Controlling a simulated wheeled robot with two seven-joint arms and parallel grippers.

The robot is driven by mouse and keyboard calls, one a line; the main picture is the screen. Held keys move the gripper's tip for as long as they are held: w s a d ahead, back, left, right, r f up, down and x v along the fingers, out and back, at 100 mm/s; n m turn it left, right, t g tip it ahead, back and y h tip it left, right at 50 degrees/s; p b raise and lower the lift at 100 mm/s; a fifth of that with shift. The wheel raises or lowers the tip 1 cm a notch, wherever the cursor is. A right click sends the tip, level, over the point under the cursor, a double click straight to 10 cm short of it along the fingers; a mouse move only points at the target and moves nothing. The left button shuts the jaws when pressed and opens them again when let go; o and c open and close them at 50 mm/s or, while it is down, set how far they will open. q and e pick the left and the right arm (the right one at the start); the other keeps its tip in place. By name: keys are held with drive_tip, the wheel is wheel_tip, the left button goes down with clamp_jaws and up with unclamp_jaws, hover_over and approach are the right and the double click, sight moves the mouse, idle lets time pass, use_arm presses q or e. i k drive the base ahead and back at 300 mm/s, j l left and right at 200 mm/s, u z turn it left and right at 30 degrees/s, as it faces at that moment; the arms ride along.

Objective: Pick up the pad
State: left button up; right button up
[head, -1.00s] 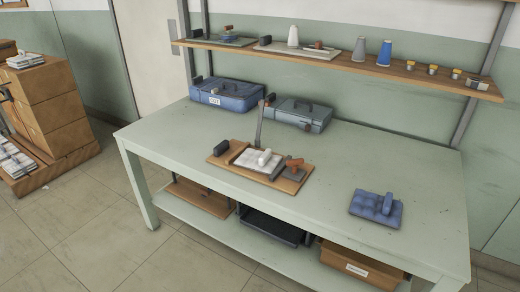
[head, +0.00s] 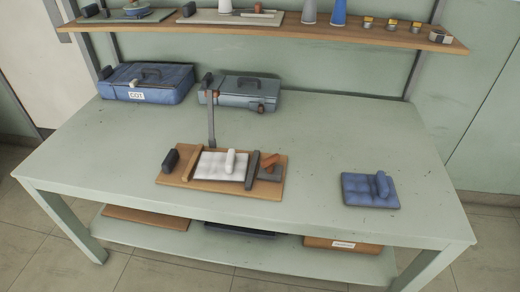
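A blue quilted pad (head: 358,191) with a raised blue roll or handle on it lies flat on the right part of the pale green table (head: 330,130). A white quilted pad (head: 212,166) with a white upright piece on it lies on a wooden board (head: 202,185) near the table's middle. Which of the two the task means I cannot tell. Neither of my grippers shows in the head view.
A blue case (head: 165,86) with a label and a grey-blue case (head: 238,93) stand at the table's back left. A wooden shelf (head: 290,35) above holds cones and small items. Boxes sit on the lower shelf (head: 270,253). The table around the blue pad is clear.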

sight(232, 167)
drive_tip(key=i+j+z, duration=0.3)
drive_tip(key=j+z, duration=0.35)
drive_tip(key=i+j+z, duration=0.1)
drive_tip(key=j+z, duration=0.2)
drive_tip(key=j, duration=0.2)
